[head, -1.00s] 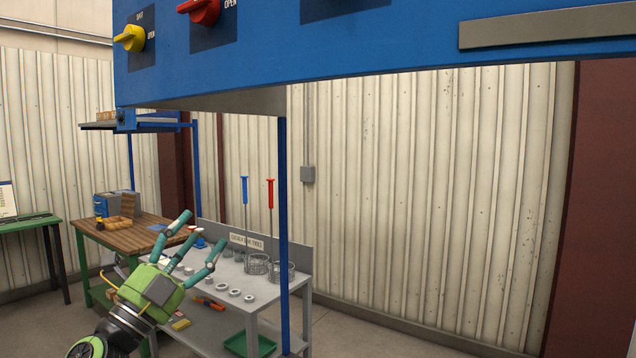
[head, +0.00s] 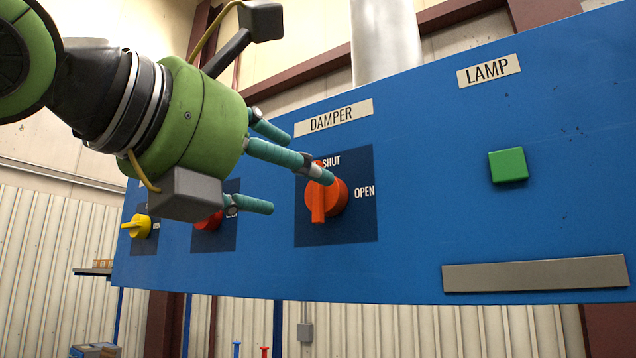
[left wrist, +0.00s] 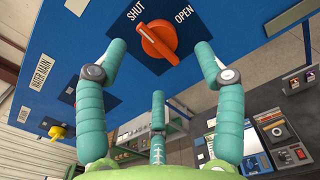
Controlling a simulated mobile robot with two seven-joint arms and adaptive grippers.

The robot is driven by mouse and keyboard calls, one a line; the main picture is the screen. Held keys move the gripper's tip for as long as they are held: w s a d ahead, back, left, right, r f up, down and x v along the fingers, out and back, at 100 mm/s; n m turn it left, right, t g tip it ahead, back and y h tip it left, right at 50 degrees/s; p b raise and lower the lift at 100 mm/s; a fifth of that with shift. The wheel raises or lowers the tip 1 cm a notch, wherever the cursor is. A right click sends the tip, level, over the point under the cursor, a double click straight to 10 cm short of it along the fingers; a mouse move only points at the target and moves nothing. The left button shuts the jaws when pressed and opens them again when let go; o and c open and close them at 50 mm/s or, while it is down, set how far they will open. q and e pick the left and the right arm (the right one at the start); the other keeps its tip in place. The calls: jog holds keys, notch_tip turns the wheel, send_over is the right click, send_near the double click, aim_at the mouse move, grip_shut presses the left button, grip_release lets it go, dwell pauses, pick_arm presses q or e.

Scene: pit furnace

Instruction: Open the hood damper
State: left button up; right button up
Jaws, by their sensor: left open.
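The orange damper knob (head: 325,200) sits on the blue hood panel under the "DAMPER" label. Its grip bar stands upright and lines up with "SHUT"; "OPEN" is printed to its right. My left gripper (head: 294,172) is open and empty in front of the panel, on the knob's left side. One fingertip overlaps the knob's upper part in the head view; I cannot tell whether it touches. In the left wrist view the knob (left wrist: 158,42) lies ahead between the spread fingertips (left wrist: 160,56), its bar running towards "SHUT". My right gripper is not in view.
A red knob (head: 208,221) and a yellow knob (head: 140,227) are to the left on the same panel, the red one partly behind my gripper. A green lamp button (head: 508,166) and a grey strip (head: 535,274) are to the right. A pale duct (head: 385,40) rises behind the panel.

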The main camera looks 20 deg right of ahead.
aim_at(316, 188)
pick_arm(q)
jog(key=p+x, duration=0.3)
jog(key=x, duration=0.3)
jog(key=shift+w+p, duration=0.4)
jog(key=shift+w+d, duration=0.1)
jog(key=shift+d, duration=0.25)
